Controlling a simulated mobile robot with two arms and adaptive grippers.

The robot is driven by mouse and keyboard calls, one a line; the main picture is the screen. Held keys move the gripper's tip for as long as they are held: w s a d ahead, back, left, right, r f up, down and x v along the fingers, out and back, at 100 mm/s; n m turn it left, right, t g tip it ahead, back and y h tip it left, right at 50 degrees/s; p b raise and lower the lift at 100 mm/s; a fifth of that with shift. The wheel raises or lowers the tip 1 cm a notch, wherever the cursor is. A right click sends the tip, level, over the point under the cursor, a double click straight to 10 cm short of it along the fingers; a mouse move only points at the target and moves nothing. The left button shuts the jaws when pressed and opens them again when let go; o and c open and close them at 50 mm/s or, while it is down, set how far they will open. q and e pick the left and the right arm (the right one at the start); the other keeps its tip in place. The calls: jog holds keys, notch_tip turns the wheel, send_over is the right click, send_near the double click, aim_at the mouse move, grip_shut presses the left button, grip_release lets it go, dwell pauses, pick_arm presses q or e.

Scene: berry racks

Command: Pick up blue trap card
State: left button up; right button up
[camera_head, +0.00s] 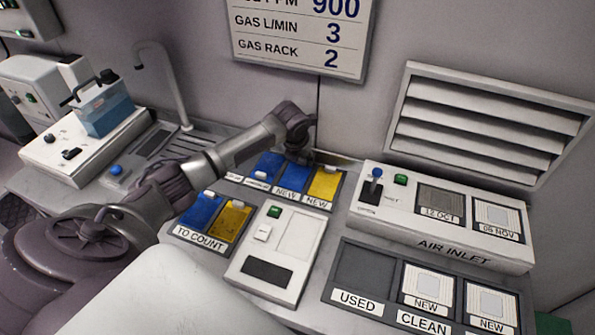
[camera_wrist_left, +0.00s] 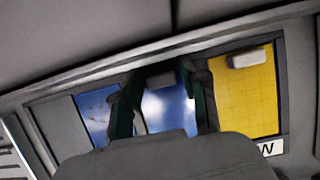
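My left gripper (camera_head: 300,157) reaches over the NEW card holder at the back of the bench. In the left wrist view its two dark green fingers (camera_wrist_left: 165,105) stand apart, with a blue trap card (camera_wrist_left: 168,108) visible between them; whether they touch it cannot be told. Another blue card (camera_wrist_left: 96,112) lies left of the fingers and a yellow card (camera_wrist_left: 250,95) with a pale tab lies right. In the head view, the blue cards (camera_head: 268,166) and the yellow card (camera_head: 325,185) lie side by side. My right gripper is not in view.
The TO COUNT tray (camera_head: 200,238) holds a blue card and a yellow card. A white device (camera_head: 268,272) stands beside it. The air inlet box (camera_head: 440,244), USED tray (camera_head: 365,270) and CLEAN tray are at right. A water bath (camera_head: 105,112) stands at left.

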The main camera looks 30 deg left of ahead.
pick_arm(q)
jog(key=c, duration=0.4)
